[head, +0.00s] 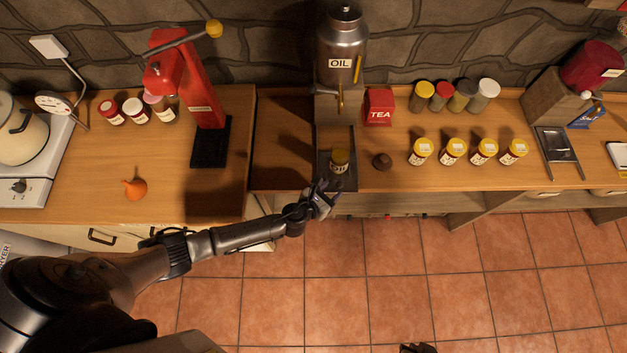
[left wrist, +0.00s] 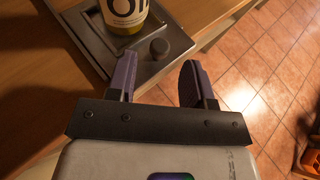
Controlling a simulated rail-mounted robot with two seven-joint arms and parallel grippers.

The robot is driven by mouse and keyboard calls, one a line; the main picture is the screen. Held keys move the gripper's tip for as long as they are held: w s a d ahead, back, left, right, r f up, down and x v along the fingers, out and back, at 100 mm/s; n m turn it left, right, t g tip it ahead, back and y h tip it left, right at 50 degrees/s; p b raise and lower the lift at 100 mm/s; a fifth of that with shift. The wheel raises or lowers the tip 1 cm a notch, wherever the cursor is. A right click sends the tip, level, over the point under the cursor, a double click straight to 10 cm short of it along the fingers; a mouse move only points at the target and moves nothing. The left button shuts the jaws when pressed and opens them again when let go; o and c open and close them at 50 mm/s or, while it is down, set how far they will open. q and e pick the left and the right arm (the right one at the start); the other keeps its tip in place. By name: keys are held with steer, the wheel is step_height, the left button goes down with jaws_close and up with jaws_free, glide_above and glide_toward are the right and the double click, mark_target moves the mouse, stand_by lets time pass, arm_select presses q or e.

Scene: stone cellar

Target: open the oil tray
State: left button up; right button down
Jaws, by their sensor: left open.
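The oil tray (head: 350,181) is a grey metal plate at the counter's front edge, below the steel oil dispenser (head: 343,48) labelled OIL. A yellow-capped jar (head: 340,157) stands on it. In the left wrist view the tray (left wrist: 97,42) shows a dark round knob (left wrist: 158,48) near its front edge, beside the jar (left wrist: 125,14). My left gripper (head: 326,190) is at the tray's front edge. Its fingers (left wrist: 157,80) are apart and empty, with the knob just beyond the gap between them. A small dark part at the head view's bottom edge may be my right gripper (head: 418,348).
Several yellow-lidded jars (head: 453,151) stand farther right. A red press (head: 190,85) stands to the left. Open tiled floor (head: 370,275) lies in front of the counter.

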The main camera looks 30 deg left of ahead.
arm_select(q)
steer(key=p+v, duration=0.1)
steer(key=v, duration=0.9)
stand_by(0.3)
